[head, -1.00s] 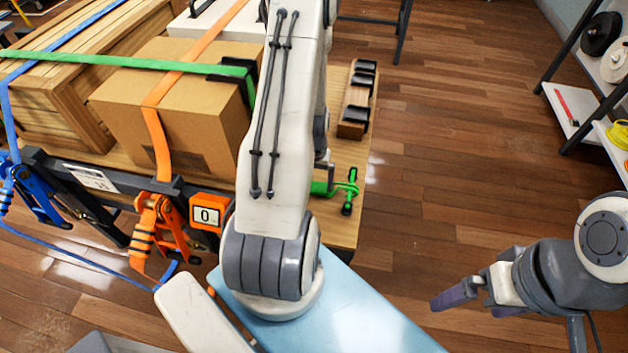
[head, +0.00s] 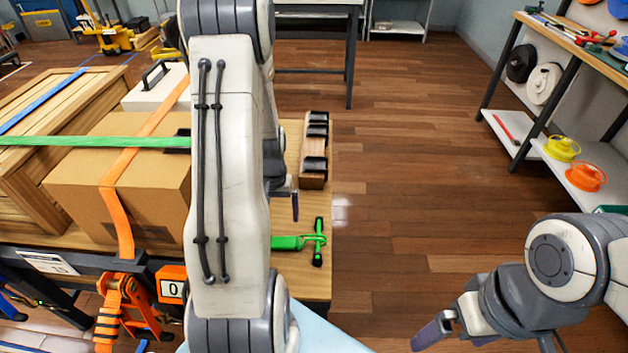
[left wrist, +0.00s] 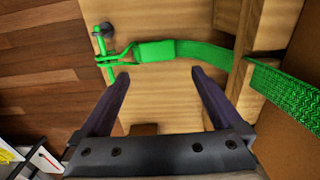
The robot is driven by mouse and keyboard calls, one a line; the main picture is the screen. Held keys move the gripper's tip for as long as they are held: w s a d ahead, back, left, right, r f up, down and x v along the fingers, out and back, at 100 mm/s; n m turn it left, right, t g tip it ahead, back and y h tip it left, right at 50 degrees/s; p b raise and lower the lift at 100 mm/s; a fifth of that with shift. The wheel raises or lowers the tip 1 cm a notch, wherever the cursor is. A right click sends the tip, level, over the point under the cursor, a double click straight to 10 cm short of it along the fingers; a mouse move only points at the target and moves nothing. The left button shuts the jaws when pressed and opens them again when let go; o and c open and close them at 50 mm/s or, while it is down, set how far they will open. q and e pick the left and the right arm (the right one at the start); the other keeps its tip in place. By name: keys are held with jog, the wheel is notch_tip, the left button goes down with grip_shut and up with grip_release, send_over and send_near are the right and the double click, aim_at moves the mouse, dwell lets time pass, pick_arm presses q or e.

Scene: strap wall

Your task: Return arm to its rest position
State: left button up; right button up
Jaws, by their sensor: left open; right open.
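My left arm (head: 228,170) stands large in the middle of the head view and hides part of the bench. A finger of my left gripper (head: 294,205) shows just past the arm, above the bench's right part. In the left wrist view the left gripper (left wrist: 160,76) is open and empty. Its fingers point toward the green strap (left wrist: 215,52) and its green end hook (left wrist: 115,60); whether they touch is unclear. My right gripper (head: 432,334) is open at the lower right of the head view, over the floor, with nothing seen in it.
A cardboard box (head: 75,190) and wooden crate (head: 30,120) are strapped on the bench (head: 308,288). An orange ratchet (head: 118,300) hangs at its front. A wooden block with black pieces (head: 313,180) lies at its right. Shelving (head: 493,128) stands right. Floor between is clear.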

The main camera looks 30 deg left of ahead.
aim_at(284, 242)
pick_arm(q)
jog(key=shift+f, duration=0.1)
notch_tip(284, 242, down, 10)
jog(key=shift+f+b, duration=0.15)
jog(key=shift+b, duration=1)
jog(key=shift+w+d+f, duration=0.1)
jog(key=shift+w+d, duration=0.05)
jog(key=shift+d, duration=0.1)
jog(key=shift+w+d+r, duration=0.2)
jog(key=shift+d, duration=0.1)
